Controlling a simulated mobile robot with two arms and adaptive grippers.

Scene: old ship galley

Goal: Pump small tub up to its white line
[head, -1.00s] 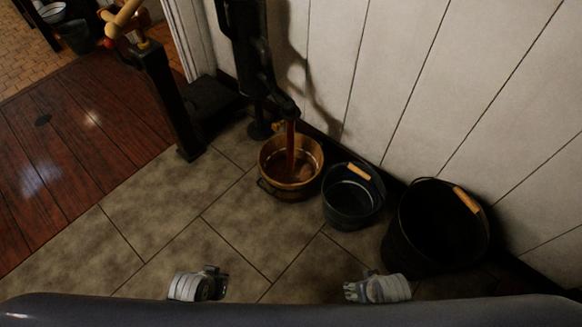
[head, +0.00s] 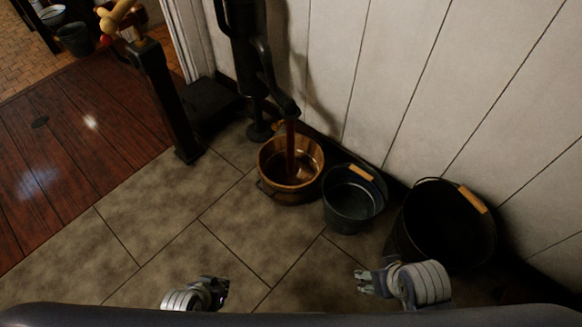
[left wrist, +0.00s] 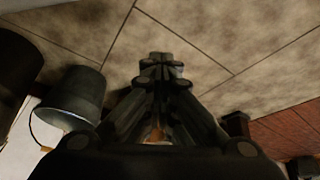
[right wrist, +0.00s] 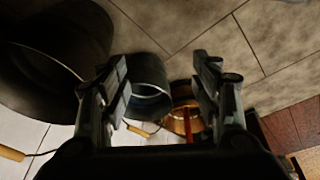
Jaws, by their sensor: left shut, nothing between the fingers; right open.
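A small wooden tub (head: 264,178) stands upright on the tiles under the spout of a black hand pump (head: 243,50). A reddish-brown stream (head: 291,140) falls from the spout into the tub. I cannot make out a white line or the liquid's level in it. The tub also shows in the right wrist view (right wrist: 180,120). My left gripper (head: 222,287) is shut and empty, in front of the tub and apart from it. My right gripper (head: 362,282) is open and empty, in front of the buckets; its fingers also show in the right wrist view (right wrist: 167,75).
A dark metal bucket (head: 350,215) stands right of the tub, and a larger black bucket (head: 410,235) beyond it. A white plank wall (head: 400,70) runs behind them. Floor tiles in front are clear.

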